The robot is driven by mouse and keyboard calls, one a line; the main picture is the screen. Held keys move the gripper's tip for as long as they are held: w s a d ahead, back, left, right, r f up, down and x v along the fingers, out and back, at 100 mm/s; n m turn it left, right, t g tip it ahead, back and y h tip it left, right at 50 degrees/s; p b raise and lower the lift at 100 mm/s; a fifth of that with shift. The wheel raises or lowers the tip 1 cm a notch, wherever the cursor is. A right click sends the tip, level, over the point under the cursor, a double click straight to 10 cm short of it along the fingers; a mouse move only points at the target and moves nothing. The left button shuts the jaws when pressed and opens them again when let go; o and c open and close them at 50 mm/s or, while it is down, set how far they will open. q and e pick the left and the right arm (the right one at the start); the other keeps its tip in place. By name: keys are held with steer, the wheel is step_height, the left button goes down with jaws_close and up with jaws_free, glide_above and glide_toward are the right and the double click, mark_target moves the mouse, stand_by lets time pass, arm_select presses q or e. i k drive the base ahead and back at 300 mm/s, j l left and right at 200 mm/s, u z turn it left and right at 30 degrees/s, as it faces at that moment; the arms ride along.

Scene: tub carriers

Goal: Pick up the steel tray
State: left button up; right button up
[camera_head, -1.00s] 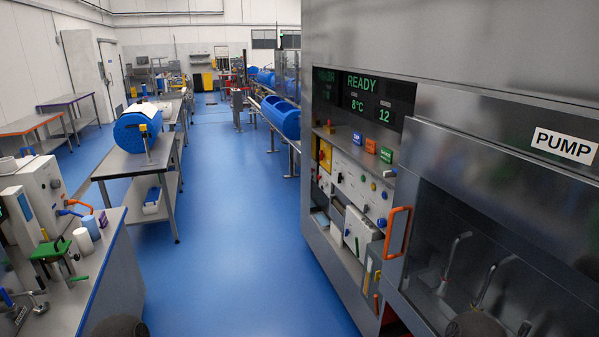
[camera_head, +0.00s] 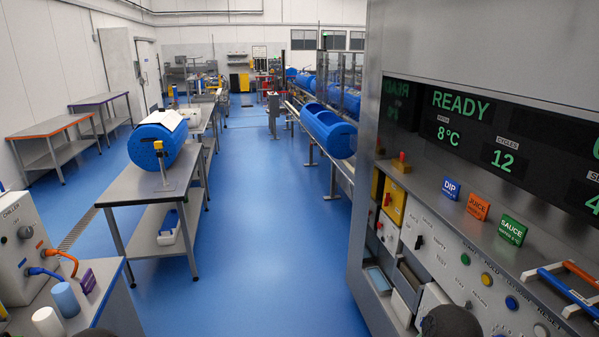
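I cannot pick out a steel tray for certain in the head view. A small shallow grey-blue tray-like piece (camera_head: 379,281) lies low in the open bay of the machine at the right, and its material is unclear. Neither of my grippers is in view. Only dark rounded parts, apparently of my own arms, show at the bottom edge.
The steel machine (camera_head: 368,150) with a READY display stands close on the right. A white chiller unit (camera_head: 28,240) and cups are at the lower left. A steel table (camera_head: 135,190) bears a blue drum (camera_head: 158,146). The blue floor (camera_head: 265,230) between is clear.

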mark_target(383, 287)
steer(key=i, duration=2)
steer(key=i+j+z, duration=0.1)
steer(key=i+z, duration=0.35)
steer(key=i+j+z, duration=0.25)
steer(key=i+z, duration=0.15)
steer(key=i+j+z, duration=1.75)
steer(key=j, duration=0.15)
steer(key=k, duration=0.1)
